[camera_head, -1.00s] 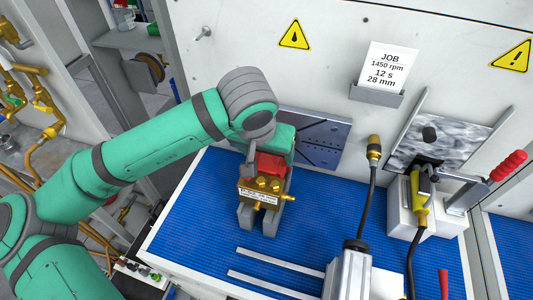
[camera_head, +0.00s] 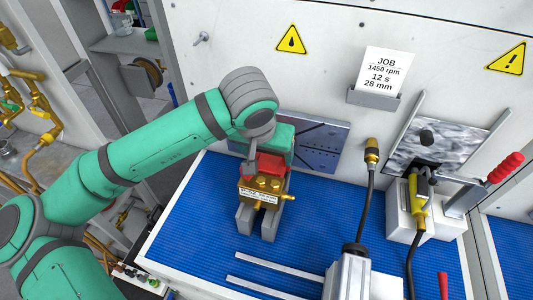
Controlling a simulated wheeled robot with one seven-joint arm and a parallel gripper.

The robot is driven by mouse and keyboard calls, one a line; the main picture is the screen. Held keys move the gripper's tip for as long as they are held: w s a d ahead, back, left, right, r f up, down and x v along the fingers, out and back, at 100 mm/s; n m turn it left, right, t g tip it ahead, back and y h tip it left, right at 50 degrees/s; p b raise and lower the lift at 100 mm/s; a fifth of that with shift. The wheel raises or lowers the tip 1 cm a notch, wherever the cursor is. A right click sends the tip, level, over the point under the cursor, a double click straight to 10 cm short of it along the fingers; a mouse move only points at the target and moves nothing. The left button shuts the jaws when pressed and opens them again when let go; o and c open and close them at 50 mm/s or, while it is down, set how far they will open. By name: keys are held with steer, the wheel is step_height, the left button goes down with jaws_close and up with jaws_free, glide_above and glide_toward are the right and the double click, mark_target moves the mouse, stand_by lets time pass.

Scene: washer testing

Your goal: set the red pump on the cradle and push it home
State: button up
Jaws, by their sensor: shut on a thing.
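The red pump (camera_head: 269,164) has a red top and a brass body (camera_head: 261,188) with a white label and a side nozzle pointing right. It sits upright at or just over a grey two-legged block (camera_head: 245,219) on the blue mat; I cannot tell whether they touch. My gripper (camera_head: 266,158) is shut on the pump's red upper part from above and behind. Its far finger is hidden. Two parallel pale rails (camera_head: 275,264) lie nearer the front, running to a silver cylinder unit (camera_head: 352,275). I cannot tell which of these is the cradle.
The blue mat (camera_head: 205,215) is clear left of the pump. A black hose with a brass end (camera_head: 371,155) stands upright to the right. A white fixture (camera_head: 408,213) with a yellow connector and a red-handled lever (camera_head: 507,167) is farther right. A dark slotted plate (camera_head: 320,143) is behind.

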steer(key=o, duration=1.9)
steer(key=shift+r, duration=0.1)
steer(key=shift+o, duration=0.2)
steer(key=v, duration=1)
steer(key=shift+s+r, duration=0.15)
steer(key=shift+r, duration=0.15)
steer(key=shift+a, duration=0.1)
